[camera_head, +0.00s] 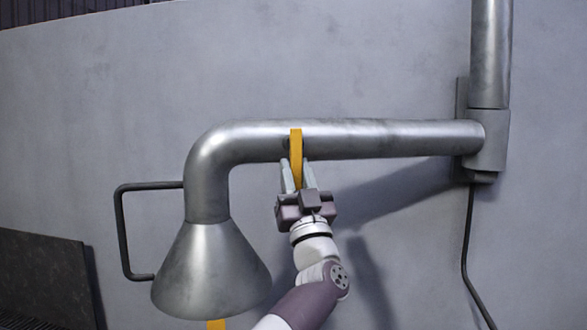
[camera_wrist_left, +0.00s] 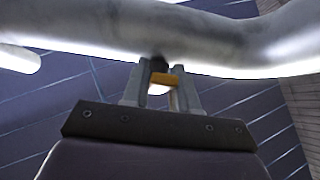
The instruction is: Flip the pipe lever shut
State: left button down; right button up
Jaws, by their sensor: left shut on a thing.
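The yellow lever (camera_head: 296,146) stands upright across the front of the horizontal grey metal pipe (camera_head: 390,138) in the head view. Its lower part is between the fingers of my left gripper (camera_head: 298,176), just below the pipe. The gripper is shut on the lever. In the left wrist view the yellow lever (camera_wrist_left: 166,80) shows between the fingertips (camera_wrist_left: 165,82), with the pipe (camera_wrist_left: 150,30) running across above them. The lever's lowest end is partly hidden by the fingers. My right gripper is in neither view.
The pipe bends down at left into a metal cone hood (camera_head: 212,272), with a dark handle bar (camera_head: 124,232) beside it. At right it meets a wall bracket (camera_head: 487,140) and a vertical pipe (camera_head: 491,50). A dark panel (camera_head: 40,275) leans at lower left. The wall above the pipe is clear.

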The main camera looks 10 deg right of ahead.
aim_at(297, 177)
pick_arm(q)
jog(key=shift+s+a+r+y, duration=0.2)
jog(key=shift+r+y, duration=0.1)
jog(key=shift+r, duration=0.15)
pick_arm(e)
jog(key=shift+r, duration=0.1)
pick_arm(q)
jog(key=c, duration=1.1)
grip_release()
jog(key=shift+o, duration=0.7)
jog(key=shift+d+f, duration=0.1)
jog(key=shift+d, duration=0.05)
jog(key=shift+w+f, duration=0.1)
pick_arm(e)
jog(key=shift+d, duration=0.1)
pick_arm(q)
jog(key=shift+d+f+b, duration=0.1)
jog(key=shift+f+b, duration=0.2)
jog(key=shift+b, duration=0.05)
jog(key=b+v, duration=0.6)
jog(key=shift+f, duration=0.2)
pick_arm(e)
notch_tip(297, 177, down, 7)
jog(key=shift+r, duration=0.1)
pick_arm(q)
jog(key=shift+s, duration=0.6)
jog(key=shift+w, duration=0.1)
